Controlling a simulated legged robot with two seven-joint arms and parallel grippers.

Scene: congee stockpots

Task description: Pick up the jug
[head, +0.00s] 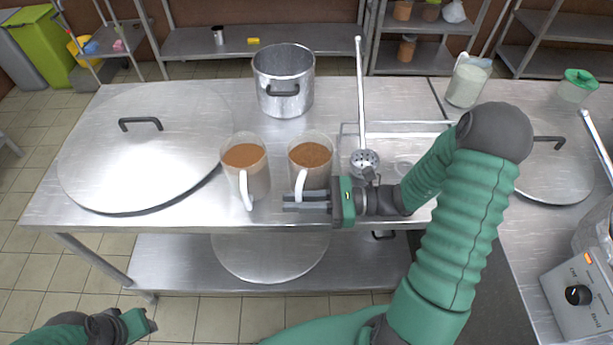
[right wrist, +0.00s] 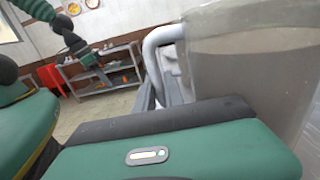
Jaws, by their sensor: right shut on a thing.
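Two clear jugs of brown contents with white handles stand side by side on the steel table (head: 105,225). The right jug (head: 312,172) has my right gripper (head: 300,202) at its handle, with the fingers shut on it. In the right wrist view the jug (right wrist: 240,75) fills the upper right, its handle (right wrist: 160,45) by the fingers, which are mostly hidden behind the gripper body. The left jug (head: 255,180) is just left of it, apart from my gripper. My left gripper (head: 150,322) is at the bottom left, away from the table; its jaw gap is unclear.
A large round lid (head: 145,165) covers the table's left part. A steel pot (head: 284,90) stands behind the jugs. A long-handled strainer (head: 365,160) is close to the right of the jug. A jug of white contents (head: 467,82) and another lid (head: 548,175) are farther right.

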